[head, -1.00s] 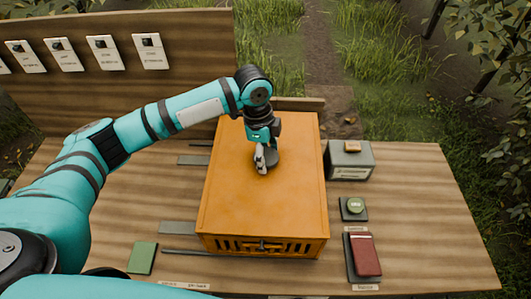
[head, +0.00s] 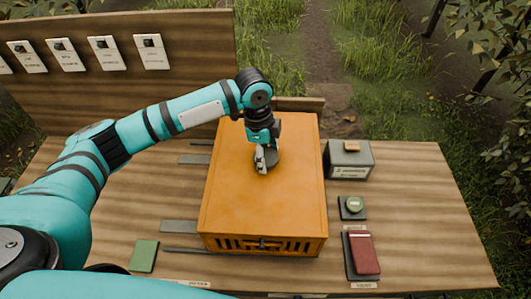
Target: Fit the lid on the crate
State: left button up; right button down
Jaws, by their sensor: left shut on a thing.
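The orange crate (head: 225,243) stands on the wooden table, with its slatted front and a dark latch facing me. The flat orange lid (head: 262,205) covers the top of the crate, and its edges look about in line with the crate walls. My left gripper (head: 261,167) comes down from above at the middle of the lid. It is shut on the lid's dark handle (head: 268,158), which the fingers partly hide. I cannot tell whether the lid is fully seated. My right gripper is not in view.
A green pad (head: 143,256) lies front left. A wooden back board (head: 120,85) with white cards rises behind. The right table edge is clear.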

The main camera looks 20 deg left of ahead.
pick_arm(q)
jog(key=shift+f, duration=0.3)
jog(key=o, duration=1.1)
jog(key=r+p, duration=0.2)
jog(key=p, duration=0.1)
jog(key=r+p, duration=0.3)
jog(key=a+r+p, duration=0.1)
jog(key=r+p, duration=0.2)
notch_tip(320, 180, up, 3)
jog(key=shift+s+a+f+p, duration=0.1)
jog(key=shift+a+p, duration=0.05)
jog(key=shift+p, duration=0.55)
jog(key=shift+f, duration=0.1)
